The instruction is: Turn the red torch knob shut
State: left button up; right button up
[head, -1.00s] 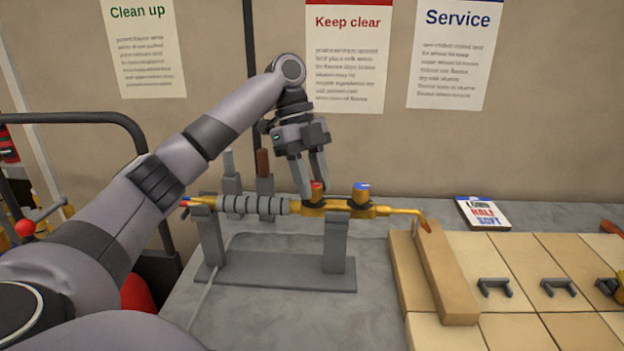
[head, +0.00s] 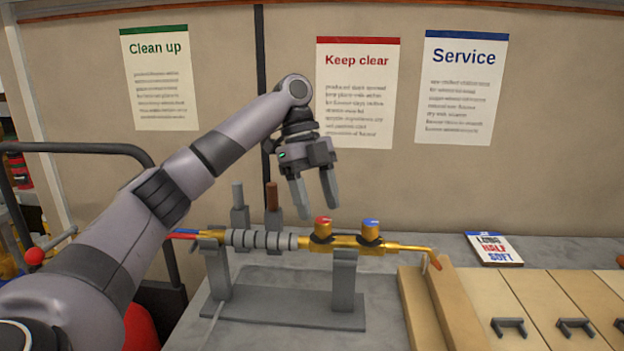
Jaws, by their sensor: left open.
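The torch (head: 400,246) lies level on a grey stand (head: 290,308), with a brass body, a ribbed grey grip and a bent tip at the right. The red torch knob (head: 323,225) sits upright on the brass body, left of the blue knob (head: 371,226). My left gripper (head: 318,213) points down just above the red knob. Its two fingers are spread and empty, with the fingertips a little above the knob and apart from it. My right gripper is not in view.
Two upright tools, one grey (head: 239,205) and one brown-topped (head: 273,203), stand behind the grip. Firebricks (head: 455,308) lie at the right of the torch tip. A small card (head: 494,249) lies behind them. A cart rail (head: 80,148) stands at the left.

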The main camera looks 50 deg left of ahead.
pick_arm(q)
jog(key=shift+v, duration=2)
